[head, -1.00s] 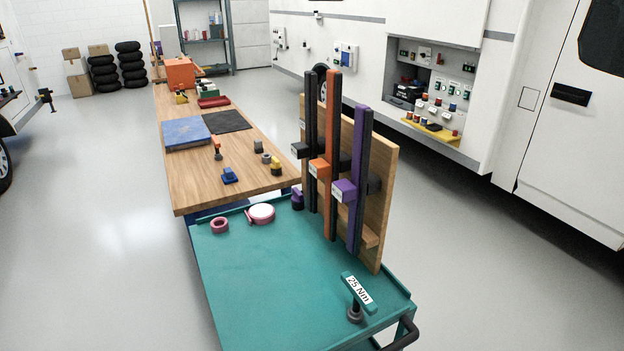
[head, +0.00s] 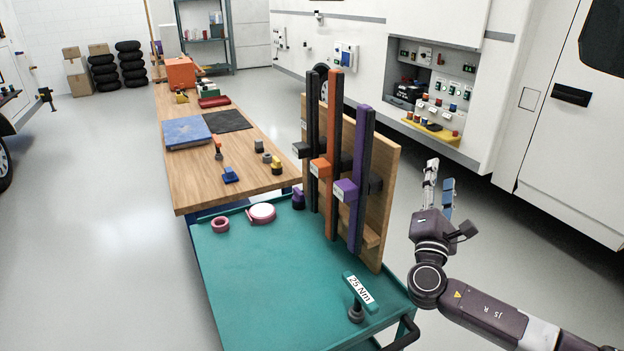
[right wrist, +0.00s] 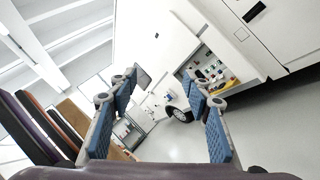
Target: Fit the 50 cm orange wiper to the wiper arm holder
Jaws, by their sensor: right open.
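Each has a coloured block at mid-height with a small label, too small to read. My right gripper (head: 440,185) is open and empty, pointing up to the right of the rack and apart from it. In the right wrist view its blue-padded fingers (right wrist: 165,115) are spread with nothing between them; the wipers show at the left edge. I cannot identify the wiper arm holder. My left gripper is not in view.
The teal cart (head: 270,290) carries a pink ring (head: 220,224), a white-and-pink roll (head: 262,213) and a 25 Nm tool (head: 360,292). A wooden workbench (head: 200,185) with small parts stands behind. The white motorhome (head: 460,100) is at the right, with clear floor between.

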